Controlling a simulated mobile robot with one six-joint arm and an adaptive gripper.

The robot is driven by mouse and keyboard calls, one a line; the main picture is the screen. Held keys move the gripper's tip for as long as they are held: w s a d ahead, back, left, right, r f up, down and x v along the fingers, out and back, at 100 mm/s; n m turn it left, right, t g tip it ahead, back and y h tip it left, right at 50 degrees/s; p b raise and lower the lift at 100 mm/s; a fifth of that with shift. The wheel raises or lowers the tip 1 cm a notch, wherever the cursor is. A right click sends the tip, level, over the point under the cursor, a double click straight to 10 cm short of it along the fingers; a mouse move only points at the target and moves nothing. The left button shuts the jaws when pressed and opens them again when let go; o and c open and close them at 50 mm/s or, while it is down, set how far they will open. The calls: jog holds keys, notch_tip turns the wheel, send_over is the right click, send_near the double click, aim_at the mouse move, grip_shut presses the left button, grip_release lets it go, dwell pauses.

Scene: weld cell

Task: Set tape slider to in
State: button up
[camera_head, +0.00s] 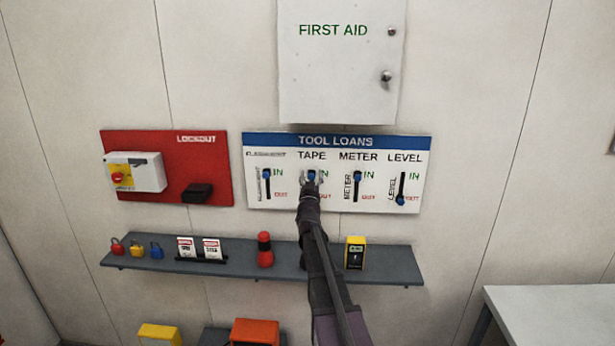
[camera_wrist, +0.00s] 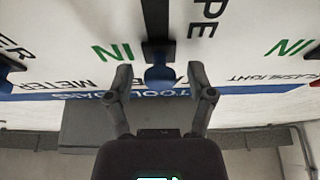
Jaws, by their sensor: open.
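The TOOL LOANS board (camera_head: 420,143) hangs on the wall with several vertical sliders. The tape slider's blue knob (camera_head: 311,174) is at the top of its slot, beside the green IN label. In the wrist view, which is upside down, this blue knob (camera_wrist: 160,76) sits at the slot's IN end. My gripper (camera_head: 310,186) is in front of the tape slot and hides its lower part in the head view. In the wrist view my gripper (camera_wrist: 159,72) is open, one finger on each side of the knob, with gaps between.
The flashlight knob (camera_head: 267,174) and meter knob (camera_head: 357,175) are up at IN; the level knob (camera_head: 400,200) is down at OUT. A grey shelf (camera_head: 210,265) with several items runs below. A FIRST AID cabinet (camera_head: 338,75) is above.

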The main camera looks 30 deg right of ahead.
aim_at(312, 143)
jog(key=shift+r, duration=0.15)
notch_tip(312, 143, up, 9)
jog(key=p, duration=0.9)
jog(key=shift+r+p, duration=0.25)
jog(key=shift+p, duration=0.1)
